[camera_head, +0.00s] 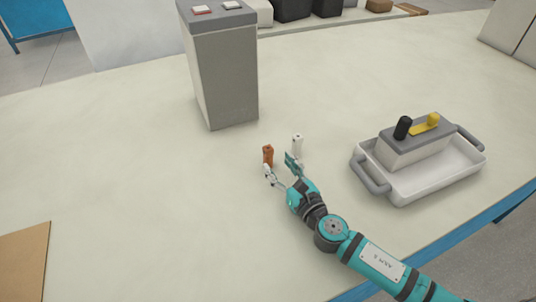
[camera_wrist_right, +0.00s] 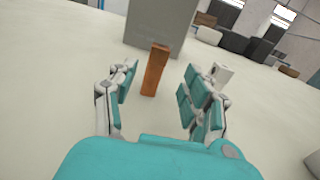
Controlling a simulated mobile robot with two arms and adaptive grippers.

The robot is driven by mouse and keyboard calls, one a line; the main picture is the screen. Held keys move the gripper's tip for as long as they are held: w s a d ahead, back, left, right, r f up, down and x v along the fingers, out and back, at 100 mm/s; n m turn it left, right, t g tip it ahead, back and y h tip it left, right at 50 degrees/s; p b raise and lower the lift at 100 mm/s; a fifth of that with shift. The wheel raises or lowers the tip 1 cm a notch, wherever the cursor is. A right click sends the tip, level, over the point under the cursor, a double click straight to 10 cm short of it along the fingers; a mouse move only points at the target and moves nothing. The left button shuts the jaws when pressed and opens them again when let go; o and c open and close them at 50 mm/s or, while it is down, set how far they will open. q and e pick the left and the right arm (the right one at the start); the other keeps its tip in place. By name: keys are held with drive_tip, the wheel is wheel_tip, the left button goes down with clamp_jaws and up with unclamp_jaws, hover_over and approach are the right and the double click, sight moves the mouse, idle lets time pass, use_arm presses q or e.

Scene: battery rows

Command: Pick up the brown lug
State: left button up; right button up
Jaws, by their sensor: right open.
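The brown lug (camera_head: 267,154) is a small upright orange-brown piece on the table, in front of the tall grey box. In the right wrist view the brown lug (camera_wrist_right: 155,71) stands just beyond and between the spread fingers. My right gripper (camera_head: 280,165) is open and empty close to it. Its fingers also show on both sides in the right wrist view (camera_wrist_right: 158,95). A white lug (camera_head: 297,145) stands to the right of the brown one, and in the right wrist view it (camera_wrist_right: 222,75) is partly hidden behind the right finger. My left gripper is not in view.
A tall grey box (camera_head: 222,80) with a red and a white top piece stands behind the lugs. A white tray (camera_head: 415,185) with handles holds a grey block (camera_head: 410,148) with black and yellow terminals at the right. A brown board (camera_head: 25,262) lies at the left.

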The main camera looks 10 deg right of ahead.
sight(270, 155)
drive_tip(key=x, duration=0.6)
drive_tip(key=shift+s+a+r+p, duration=0.1)
drive_tip(key=shift+a+p, duration=0.1)
drive_tip(key=shift+p, duration=0.15)
clamp_jaws()
